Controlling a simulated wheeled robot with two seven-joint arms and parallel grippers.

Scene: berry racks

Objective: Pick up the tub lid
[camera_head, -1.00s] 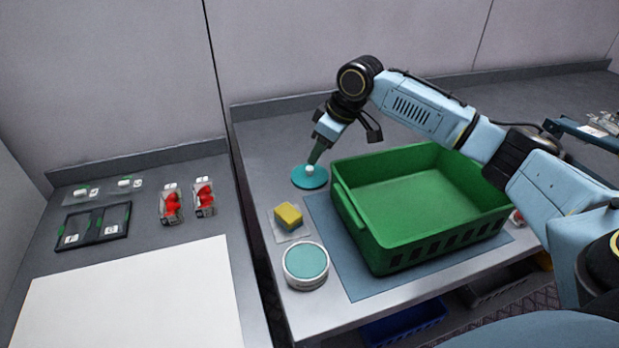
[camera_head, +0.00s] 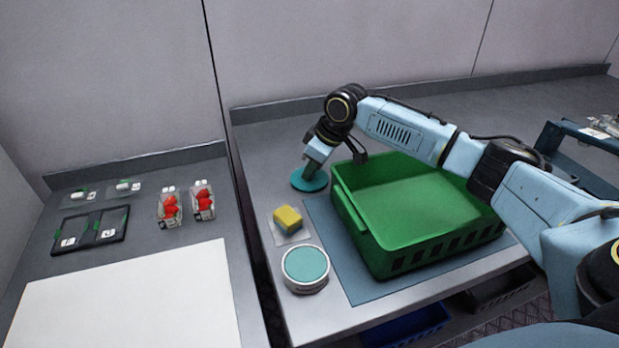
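The tub lid (camera_head: 310,183) is a round teal disc lying on the grey counter, behind the sponge and left of the green crate. My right gripper (camera_head: 309,174) points down right at the lid's middle and covers the lid's knob. Its fingers are too small and hidden to tell whether they are closed on the knob. A round white tub (camera_head: 305,283) with teal contents or top stands at the front of the counter. My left gripper does not show.
A green crate (camera_head: 390,242) stands on a blue mat (camera_head: 348,284) right of the lid. A yellow sponge (camera_head: 288,218) lies on a small pad between lid and tub. Berry punnets (camera_head: 203,204), a black tray (camera_head: 89,229) and a white board (camera_head: 130,300) are on the left counter.

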